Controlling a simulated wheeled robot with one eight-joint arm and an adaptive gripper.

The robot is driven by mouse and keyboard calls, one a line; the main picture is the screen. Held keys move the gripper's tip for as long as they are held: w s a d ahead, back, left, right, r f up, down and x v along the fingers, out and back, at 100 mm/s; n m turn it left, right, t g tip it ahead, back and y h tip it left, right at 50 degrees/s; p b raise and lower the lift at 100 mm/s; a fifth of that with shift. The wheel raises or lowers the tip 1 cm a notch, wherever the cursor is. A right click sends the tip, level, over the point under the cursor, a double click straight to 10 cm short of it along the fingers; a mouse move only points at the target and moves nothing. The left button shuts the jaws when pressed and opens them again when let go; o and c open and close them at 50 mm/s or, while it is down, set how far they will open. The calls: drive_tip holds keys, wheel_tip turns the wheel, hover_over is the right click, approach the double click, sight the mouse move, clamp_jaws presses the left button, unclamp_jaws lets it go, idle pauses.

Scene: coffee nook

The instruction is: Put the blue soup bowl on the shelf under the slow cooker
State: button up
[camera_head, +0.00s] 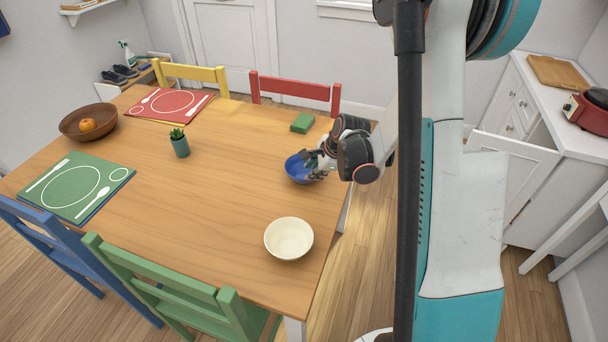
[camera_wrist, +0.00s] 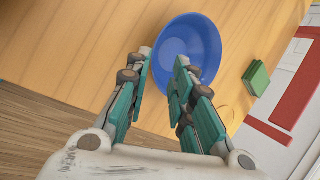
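The blue soup bowl (camera_head: 297,169) stands upright on the wooden table, near its right edge. It also shows in the wrist view (camera_wrist: 201,45). My gripper (camera_head: 312,168) is at the bowl's right side. In the wrist view my gripper (camera_wrist: 163,64) is open, one finger outside the near rim and the other over the bowl's inside; I cannot tell whether either touches it. The red slow cooker (camera_head: 587,112) stands on the white cabinet (camera_head: 575,137) at the right. The shelf under it is mostly hidden behind an open white door (camera_head: 512,166).
A cream bowl (camera_head: 289,238) stands near the table's front right corner. A green block (camera_head: 302,123) lies behind the blue bowl. A red chair (camera_head: 296,88) is at the far side. Floor (camera_head: 379,215) shows between table and cabinet. A cutting board (camera_head: 556,72) lies on the cabinet.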

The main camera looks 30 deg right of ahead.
drive_tip(key=x, duration=0.3)
drive_tip(key=shift+b, duration=0.3)
drive_tip(key=shift+b+x, duration=1.4)
drive_tip(key=shift+x, duration=1.3)
drive_tip(key=shift+s+d, duration=0.1)
drive_tip(key=shift+s, duration=0.1)
drive_tip(key=shift+c, duration=0.2)
clamp_jaws()
